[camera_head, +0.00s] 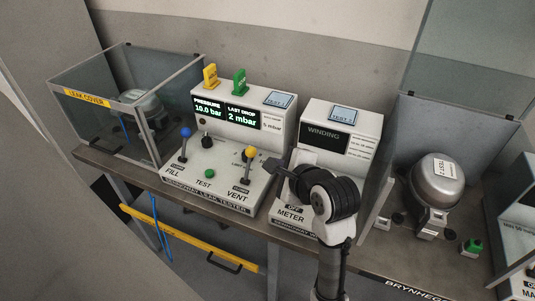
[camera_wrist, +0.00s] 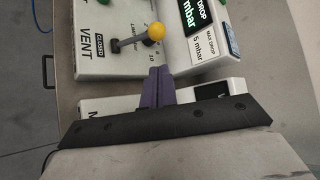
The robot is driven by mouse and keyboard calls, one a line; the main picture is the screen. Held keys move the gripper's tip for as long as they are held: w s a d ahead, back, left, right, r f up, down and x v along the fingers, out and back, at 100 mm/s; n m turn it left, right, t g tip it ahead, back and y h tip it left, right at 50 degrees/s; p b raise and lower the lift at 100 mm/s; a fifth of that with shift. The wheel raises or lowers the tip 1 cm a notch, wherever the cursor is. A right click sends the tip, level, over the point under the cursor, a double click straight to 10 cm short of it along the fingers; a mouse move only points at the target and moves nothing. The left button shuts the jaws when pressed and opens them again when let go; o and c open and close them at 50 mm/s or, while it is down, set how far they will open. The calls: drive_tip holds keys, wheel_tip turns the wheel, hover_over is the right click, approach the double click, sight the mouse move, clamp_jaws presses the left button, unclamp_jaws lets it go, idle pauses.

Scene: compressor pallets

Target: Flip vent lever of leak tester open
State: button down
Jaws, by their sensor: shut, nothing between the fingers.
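The leak tester (camera_head: 225,171) stands on the bench with a lit display. Its vent lever has a yellow ball knob (camera_head: 249,151) on a grey shaft, near the VENT and CLOSED labels. In the wrist view the knob (camera_wrist: 156,31) is above my fingertips and the shaft runs left to its base. How far the lever tilts is hard to tell. My gripper (camera_head: 268,164) is just right of the vent lever, shut and empty. In the wrist view its purple fingers (camera_wrist: 159,73) are together, apart from the knob in the picture.
A blue-knobbed fill lever (camera_head: 186,132) and a green test button (camera_head: 210,173) are left on the tester. The winding meter (camera_head: 335,131) stands close on the right, partly behind my arm. A clear leak cover (camera_head: 87,100) is at the left.

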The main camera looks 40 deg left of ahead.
sight(249, 165)
drive_tip(key=shift+a, duration=0.1)
drive_tip(key=p+x, duration=0.1)
drive_tip(key=x, duration=0.8)
drive_tip(key=shift+w+a+f, duration=0.2)
drive_tip(key=shift+a, duration=0.05)
drive_tip(key=shift+w+f, duration=0.1)
